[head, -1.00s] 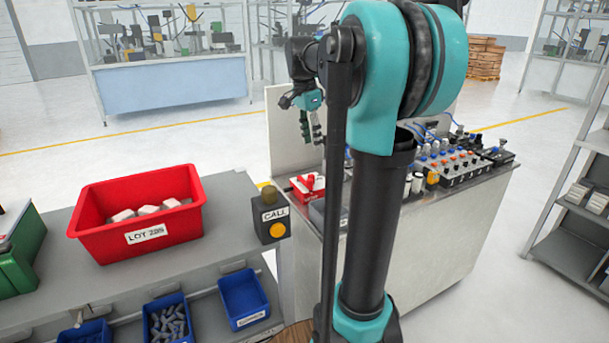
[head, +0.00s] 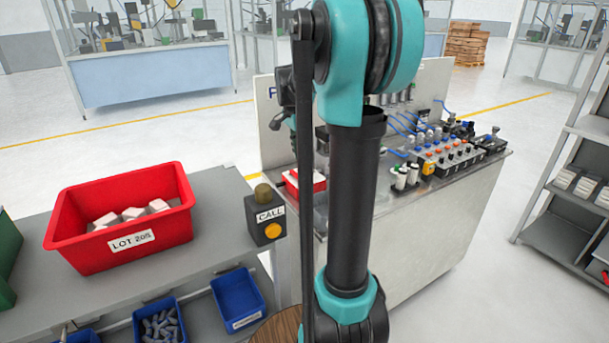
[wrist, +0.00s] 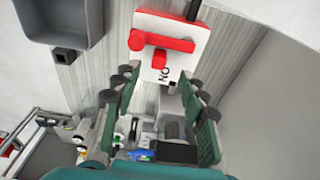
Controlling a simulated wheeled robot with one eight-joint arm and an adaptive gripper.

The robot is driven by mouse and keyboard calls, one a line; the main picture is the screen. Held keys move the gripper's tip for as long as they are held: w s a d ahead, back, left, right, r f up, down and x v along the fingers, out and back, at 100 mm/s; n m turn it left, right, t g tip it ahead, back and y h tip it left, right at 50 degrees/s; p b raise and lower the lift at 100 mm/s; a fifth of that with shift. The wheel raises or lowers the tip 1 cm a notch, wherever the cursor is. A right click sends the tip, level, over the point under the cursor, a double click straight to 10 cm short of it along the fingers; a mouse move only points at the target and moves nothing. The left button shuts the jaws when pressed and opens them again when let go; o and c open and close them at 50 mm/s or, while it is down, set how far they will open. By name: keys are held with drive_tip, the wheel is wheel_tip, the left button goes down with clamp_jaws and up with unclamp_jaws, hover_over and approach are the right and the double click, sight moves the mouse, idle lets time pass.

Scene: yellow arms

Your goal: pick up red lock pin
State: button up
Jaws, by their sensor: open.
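In the wrist view a white block with red parts and an "ON" mark (wrist: 178,69) lies just beyond the fingertips. A red bar (wrist: 160,42) crosses it, with a shorter red piece (wrist: 158,61) below. Which red part is the lock pin I cannot tell for sure. My gripper (wrist: 160,79) is open, its green fingers spread on either side below the block, with nothing between them. In the head view the red and white block (head: 318,184) sits at the bench's left end, partly behind my arm, which hides the fingertips.
The metal bench (head: 415,237) carries a row of valves and fittings (head: 445,158) to the right. A red bin (head: 120,222) and a CALL button box (head: 266,215) stand on the left shelf. A grey tray (wrist: 62,22) shows at upper left in the wrist view.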

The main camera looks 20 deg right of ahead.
sight(305, 169)
drive_tip(key=shift+d+f, duration=0.2)
drive_tip(key=shift+f, duration=0.85)
drive_tip(key=shift+d+f, duration=0.15)
drive_tip(key=shift+f, duration=0.9)
drive_tip(key=shift+d+f, duration=0.2)
drive_tip(key=shift+f, duration=0.85)
drive_tip(key=shift+c, duration=0.6)
clamp_jaws()
drive_tip(key=shift+r, duration=0.1)
wheel_tip(305, 169, up, 20)
